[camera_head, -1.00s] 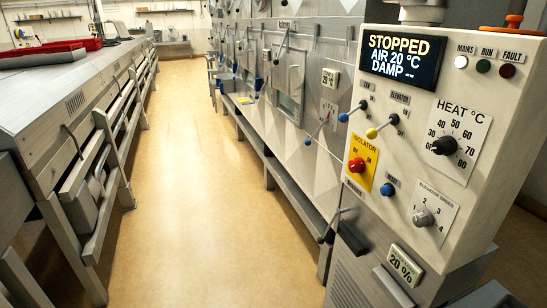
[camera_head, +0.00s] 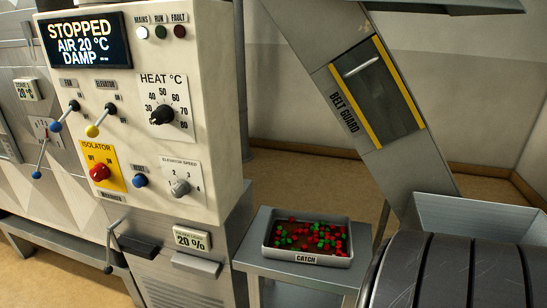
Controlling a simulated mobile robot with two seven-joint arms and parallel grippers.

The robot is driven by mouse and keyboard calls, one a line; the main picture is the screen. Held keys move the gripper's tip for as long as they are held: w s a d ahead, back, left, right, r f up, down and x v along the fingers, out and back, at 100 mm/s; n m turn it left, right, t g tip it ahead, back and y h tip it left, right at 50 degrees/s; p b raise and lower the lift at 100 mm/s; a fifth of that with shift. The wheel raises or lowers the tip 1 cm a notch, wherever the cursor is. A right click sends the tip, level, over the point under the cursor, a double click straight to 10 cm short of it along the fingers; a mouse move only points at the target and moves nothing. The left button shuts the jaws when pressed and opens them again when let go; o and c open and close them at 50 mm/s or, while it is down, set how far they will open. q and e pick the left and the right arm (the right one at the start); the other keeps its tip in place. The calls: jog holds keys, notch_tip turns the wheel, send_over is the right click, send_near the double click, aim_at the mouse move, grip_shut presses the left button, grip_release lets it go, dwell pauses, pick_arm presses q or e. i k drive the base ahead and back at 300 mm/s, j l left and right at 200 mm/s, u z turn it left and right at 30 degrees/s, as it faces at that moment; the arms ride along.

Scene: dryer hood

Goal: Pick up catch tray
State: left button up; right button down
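The catch tray (camera_head: 305,258) is a shallow grey metal tray with a "CATCH" label on its front wall. It sits level on a small grey metal stand (camera_head: 268,267), right of the control cabinet. Many small red and green pieces (camera_head: 308,236) lie in it over a reddish-brown bottom. Neither of my grippers shows in the head view, and nothing is seen touching the tray.
The control cabinet (camera_head: 215,70) reads "STOPPED, AIR 20 °C, DAMP" and stands left of the tray. A sloping elevator chute (camera_head: 345,75) with a belt guard (camera_head: 378,90) rises behind. A dark ribbed drum-like form (camera_head: 450,272) and a grey hopper (camera_head: 470,212) crowd the right.

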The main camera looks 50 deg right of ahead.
aim_at(299, 236)
jog(key=z, duration=2.1)
jog(key=i+l+z, duration=0.2)
jog(key=z, duration=0.15)
jog(key=i+l+z, duration=0.15)
jog(key=z, duration=0.2)
jog(key=i, duration=0.1)
